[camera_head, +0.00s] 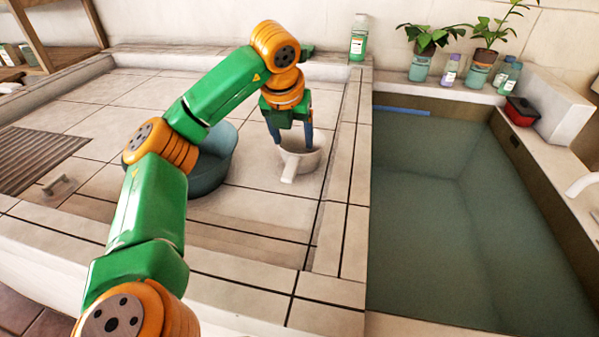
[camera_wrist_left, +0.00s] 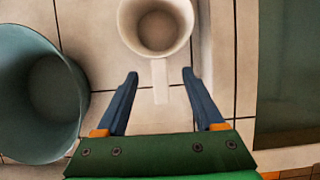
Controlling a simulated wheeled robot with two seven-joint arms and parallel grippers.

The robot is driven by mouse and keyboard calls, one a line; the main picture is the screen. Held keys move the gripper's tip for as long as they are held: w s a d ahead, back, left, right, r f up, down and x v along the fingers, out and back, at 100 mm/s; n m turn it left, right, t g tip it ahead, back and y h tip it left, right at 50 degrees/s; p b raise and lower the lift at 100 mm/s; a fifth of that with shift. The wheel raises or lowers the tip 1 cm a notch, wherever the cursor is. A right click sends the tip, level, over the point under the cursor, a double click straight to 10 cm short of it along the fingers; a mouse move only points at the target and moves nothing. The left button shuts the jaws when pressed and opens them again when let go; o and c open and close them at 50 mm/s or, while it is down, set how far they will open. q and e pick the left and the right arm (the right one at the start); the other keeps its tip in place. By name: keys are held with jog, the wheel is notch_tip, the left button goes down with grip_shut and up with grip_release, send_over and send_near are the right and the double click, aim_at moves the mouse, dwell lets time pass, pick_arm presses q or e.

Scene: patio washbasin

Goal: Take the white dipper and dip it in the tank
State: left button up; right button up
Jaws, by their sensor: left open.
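The white dipper (camera_head: 303,157) sits upright on the tiled counter, with its handle pointing toward the front. In the left wrist view the dipper (camera_wrist_left: 183,20) is at the top, and its handle (camera_wrist_left: 160,82) reaches down between my fingertips. My left gripper (camera_head: 291,138) is open above the dipper in the head view. In the wrist view its two fingers (camera_wrist_left: 160,75) stand on either side of the handle, with gaps on both sides. The tank (camera_head: 430,220), filled with greenish water, lies to the right of the dipper. My right gripper is out of view.
A teal basin (camera_head: 214,165) stands left of the dipper, partly behind my arm. A tiled ledge (camera_head: 345,190) borders the tank. A slatted grate (camera_head: 35,158) lies at left.

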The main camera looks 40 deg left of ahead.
aim_at(294, 162)
pick_arm(q)
notch_tip(294, 162, down, 5)
jog(key=shift+w+f+b, duration=0.1)
jog(key=shift+b, duration=0.85)
jog(key=x, duration=0.6)
jog(key=shift+a+f, duration=0.15)
jog(key=shift+c, duration=0.2)
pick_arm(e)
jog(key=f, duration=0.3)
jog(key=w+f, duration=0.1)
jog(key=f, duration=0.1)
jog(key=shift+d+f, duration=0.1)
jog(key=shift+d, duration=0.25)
pick_arm(q)
grip_shut()
